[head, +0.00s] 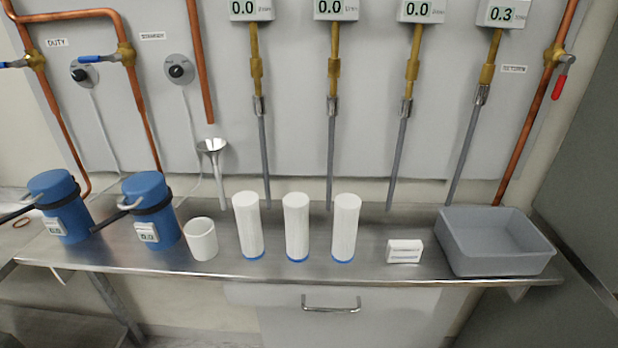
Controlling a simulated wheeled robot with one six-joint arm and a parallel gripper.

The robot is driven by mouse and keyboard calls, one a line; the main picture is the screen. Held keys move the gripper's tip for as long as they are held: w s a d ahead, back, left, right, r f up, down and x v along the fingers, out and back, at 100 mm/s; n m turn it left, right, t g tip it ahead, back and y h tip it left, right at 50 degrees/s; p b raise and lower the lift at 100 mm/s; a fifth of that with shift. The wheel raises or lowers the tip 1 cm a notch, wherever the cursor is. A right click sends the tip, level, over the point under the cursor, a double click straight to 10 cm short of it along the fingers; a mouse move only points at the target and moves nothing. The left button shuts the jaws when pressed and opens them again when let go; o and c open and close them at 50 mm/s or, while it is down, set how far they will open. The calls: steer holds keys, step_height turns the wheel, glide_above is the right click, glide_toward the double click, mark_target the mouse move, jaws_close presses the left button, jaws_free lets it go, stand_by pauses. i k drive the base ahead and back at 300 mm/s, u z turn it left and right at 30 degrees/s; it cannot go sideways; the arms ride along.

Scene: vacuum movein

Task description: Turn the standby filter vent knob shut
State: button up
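Two small black vent knobs on round grey plates are on the wall panel at the upper left. The standby filter vent knob (177,71) is the right one, below a small label that seems to read STANDBY (152,36). A thin pale tube runs down from it. Its turn position is too small to tell. The other knob (80,75) is near the DUTY label (57,43). The standby filter housing (149,195) is a blue canister with a black band and a small display, standing on the bench below. My gripper is not in view.
The steel bench (350,270) holds a second blue housing (58,200), a white cup (202,240), three white cartridges (296,225), a small white box (404,251) and a grey tub (495,245). A metal funnel (212,146) and copper pipe are right of the standby knob.

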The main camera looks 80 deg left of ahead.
mark_target(176, 71)
steer(key=k, duration=0.65)
steer(key=u, duration=3.1)
